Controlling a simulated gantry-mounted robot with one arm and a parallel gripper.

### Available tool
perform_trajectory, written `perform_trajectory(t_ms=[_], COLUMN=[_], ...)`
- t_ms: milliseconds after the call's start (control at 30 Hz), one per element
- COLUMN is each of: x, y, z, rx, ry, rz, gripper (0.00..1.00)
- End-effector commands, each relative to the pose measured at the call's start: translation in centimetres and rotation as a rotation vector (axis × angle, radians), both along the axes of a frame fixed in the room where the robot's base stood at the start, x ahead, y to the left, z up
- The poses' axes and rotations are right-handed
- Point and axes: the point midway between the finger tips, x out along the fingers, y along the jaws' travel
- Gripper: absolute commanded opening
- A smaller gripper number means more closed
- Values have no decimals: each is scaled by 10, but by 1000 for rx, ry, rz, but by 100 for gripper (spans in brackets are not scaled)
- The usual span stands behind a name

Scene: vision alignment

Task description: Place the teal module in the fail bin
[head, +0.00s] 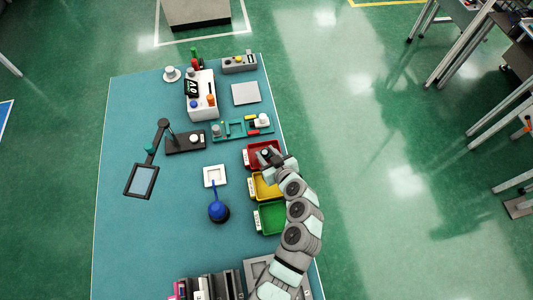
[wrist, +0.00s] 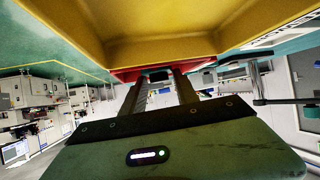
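My gripper (head: 268,156) is over the red bin (head: 249,147), the farthest of three bins along the table's right side. In the wrist view my gripper's two fingers (wrist: 160,82) stand apart and point towards the red bin (wrist: 124,75). A small dark, slightly teal patch (wrist: 160,74) shows between the fingertips. It may be the teal module, but I cannot tell whether the fingers grip it. My gripper hides much of the red bin's inside.
The yellow bin (head: 257,192) and green bin (head: 261,221) sit nearer than the red one; the yellow bin's wall (wrist: 160,45) is close to the wrist camera. A teal fixture (head: 235,129) lies behind the red bin. A blue-handled tool (head: 218,210) stands left.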

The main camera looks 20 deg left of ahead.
Motion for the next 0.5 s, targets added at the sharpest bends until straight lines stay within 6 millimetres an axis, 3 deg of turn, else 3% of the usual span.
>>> perform_trajectory(t_ms=[267, 500], x=[0, 0], y=[0, 0], z=[0, 0], rx=[0, 0], ry=[0, 0], rz=[0, 0], gripper=[58, 58])
